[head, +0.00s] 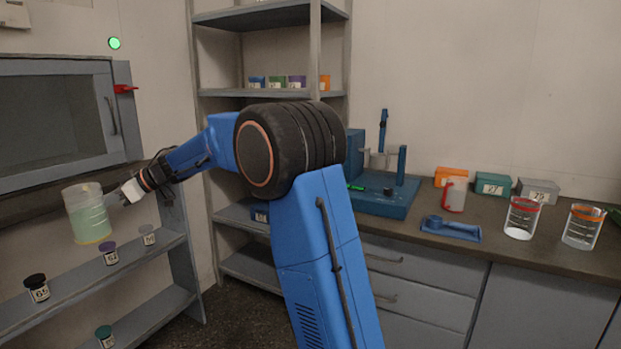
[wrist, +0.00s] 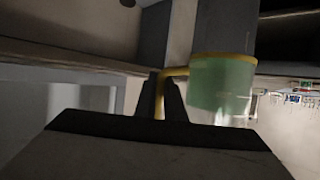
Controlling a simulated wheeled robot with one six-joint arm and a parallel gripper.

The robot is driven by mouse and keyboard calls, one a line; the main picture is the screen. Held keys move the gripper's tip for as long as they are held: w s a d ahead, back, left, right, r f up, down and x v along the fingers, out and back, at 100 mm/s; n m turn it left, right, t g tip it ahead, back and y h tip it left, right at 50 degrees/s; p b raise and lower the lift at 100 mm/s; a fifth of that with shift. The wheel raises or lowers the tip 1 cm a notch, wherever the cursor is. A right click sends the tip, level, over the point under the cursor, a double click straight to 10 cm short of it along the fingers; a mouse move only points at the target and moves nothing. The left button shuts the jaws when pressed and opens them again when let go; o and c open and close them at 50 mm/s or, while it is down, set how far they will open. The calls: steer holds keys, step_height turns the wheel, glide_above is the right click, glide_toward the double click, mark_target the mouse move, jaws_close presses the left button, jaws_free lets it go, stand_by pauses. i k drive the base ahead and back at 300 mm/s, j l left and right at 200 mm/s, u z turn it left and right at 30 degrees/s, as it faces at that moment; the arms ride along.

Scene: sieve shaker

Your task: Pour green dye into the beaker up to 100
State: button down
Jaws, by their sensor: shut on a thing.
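My gripper (head: 122,196) is at the far left in the head view, shut on a translucent beaker (head: 88,213) with pale green contents and a yellowish lower edge. It holds the beaker in the air above the lower shelves, roughly upright with a slight tilt. In the wrist view the beaker (wrist: 222,85) looks green, with a yellow band and a yellow handle (wrist: 163,92) between the fingers. Its scale marks are too small to read. Two other clear beakers, one with a red band (head: 521,218) and one with an orange band (head: 582,227), stand on the counter at right.
Low shelves (head: 95,275) at left carry several small labelled jars, including a black-capped one (head: 37,288). A grey cabinet (head: 60,115) is above them.

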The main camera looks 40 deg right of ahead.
mark_target(523, 212)
steer(key=k+z, duration=0.15)
steer(key=z, duration=0.25)
steer(key=k+l+z, duration=0.1)
steer(key=z, duration=0.3)
steer(key=k+l+z, duration=0.1)
steer(key=z, duration=0.25)
steer(key=k+l+z, duration=0.1)
steer(key=z, duration=0.3)
steer(key=i+j+z, duration=0.15)
steer(key=i+z, duration=0.15)
steer(key=i+j+z, duration=0.3)
steer(key=k+j+z, duration=0.1)
steer(key=j+z, duration=0.3)
steer(key=k+j+z, duration=0.1)
steer(key=j+z, duration=0.35)
steer(key=k+j+z, duration=0.2)
steer(key=z, duration=0.2)
steer(key=j, duration=0.1)
